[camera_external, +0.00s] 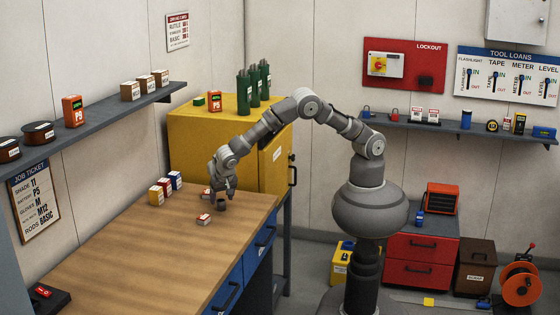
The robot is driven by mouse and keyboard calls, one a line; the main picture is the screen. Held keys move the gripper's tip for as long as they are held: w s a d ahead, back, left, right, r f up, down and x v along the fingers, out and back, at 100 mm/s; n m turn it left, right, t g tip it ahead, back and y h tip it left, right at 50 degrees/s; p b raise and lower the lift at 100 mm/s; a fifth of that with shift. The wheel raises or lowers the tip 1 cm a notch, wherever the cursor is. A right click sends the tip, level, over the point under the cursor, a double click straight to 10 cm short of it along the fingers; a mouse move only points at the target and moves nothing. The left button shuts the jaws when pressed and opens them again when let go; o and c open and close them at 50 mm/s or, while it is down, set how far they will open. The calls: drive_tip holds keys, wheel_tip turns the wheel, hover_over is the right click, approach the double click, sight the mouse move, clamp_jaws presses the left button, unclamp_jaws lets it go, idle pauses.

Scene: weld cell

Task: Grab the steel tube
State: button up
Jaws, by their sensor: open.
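A small dark grey cylindrical thing (222,205), which looks like the steel tube, stands on the wooden workbench (120,250) near its far right edge. My gripper (221,195) points down just above it, with its jaws open. At this size I cannot tell whether the fingertips are around the cylinder's top or still apart from it.
A small red and white box (204,219) lies on the bench just left of and in front of the cylinder. Several small boxes (166,187) stand behind to the left. A yellow cabinet (200,130) rises behind the bench.

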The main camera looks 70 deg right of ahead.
sight(221, 200)
drive_tip(key=x, duration=0.3)
drive_tip(key=shift+d+b, duration=0.15)
drive_tip(key=shift+b, duration=0.2)
drive_tip(key=shift+c, duration=0.7)
drive_tip(key=c, duration=1.1)
drive_tip(key=shift+o, duration=0.2)
drive_tip(key=shift+r, duration=0.1)
